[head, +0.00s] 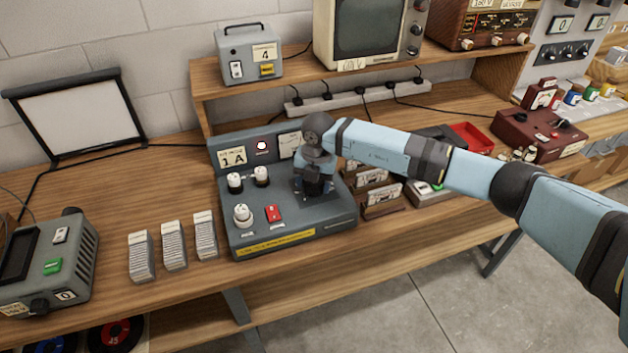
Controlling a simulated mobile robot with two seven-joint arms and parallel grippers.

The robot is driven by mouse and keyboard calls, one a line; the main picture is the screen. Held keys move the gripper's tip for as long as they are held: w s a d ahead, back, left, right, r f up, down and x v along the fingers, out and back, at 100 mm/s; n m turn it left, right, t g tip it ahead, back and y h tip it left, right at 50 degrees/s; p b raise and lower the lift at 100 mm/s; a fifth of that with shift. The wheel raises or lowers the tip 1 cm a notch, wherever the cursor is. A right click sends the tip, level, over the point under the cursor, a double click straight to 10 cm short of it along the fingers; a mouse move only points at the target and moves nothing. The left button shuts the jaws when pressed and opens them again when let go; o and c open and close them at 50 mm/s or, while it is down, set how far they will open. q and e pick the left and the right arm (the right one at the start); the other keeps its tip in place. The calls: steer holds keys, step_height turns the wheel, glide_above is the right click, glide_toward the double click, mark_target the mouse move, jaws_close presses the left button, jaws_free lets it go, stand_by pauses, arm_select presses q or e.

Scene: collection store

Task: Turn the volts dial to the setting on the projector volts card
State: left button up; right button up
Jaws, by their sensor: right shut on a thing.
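The grey control unit (287,228) stands on the wooden bench, with a 1 A label, a lit red lamp, white knobs and a red switch. My right gripper (313,190) points down onto the right part of its top. It is shut on the volts dial there; gripper and wrist hide the dial, so its setting cannot be read. Small cards (383,193) stand in wooden holders just right of the unit; their writing is too small to read, and I cannot tell which is the projector volts card. My left gripper is out of view.
Several card stacks (174,247) stand left of the unit, beside a grey device (50,262) with a green button. A red tray (471,137) and a dark red box (540,133) lie to the right. A shelf with a screen (366,30) runs behind.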

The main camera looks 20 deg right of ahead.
steer(key=shift+m, duration=0.3)
stand_by(0.4)
steer(key=o, duration=0.9)
steer(key=r, duration=0.4)
steer(key=r+b, duration=0.1)
steer(key=r, duration=0.8)
steer(key=shift+s+d+r, duration=0.25)
steer(key=shift+d+r, duration=0.15)
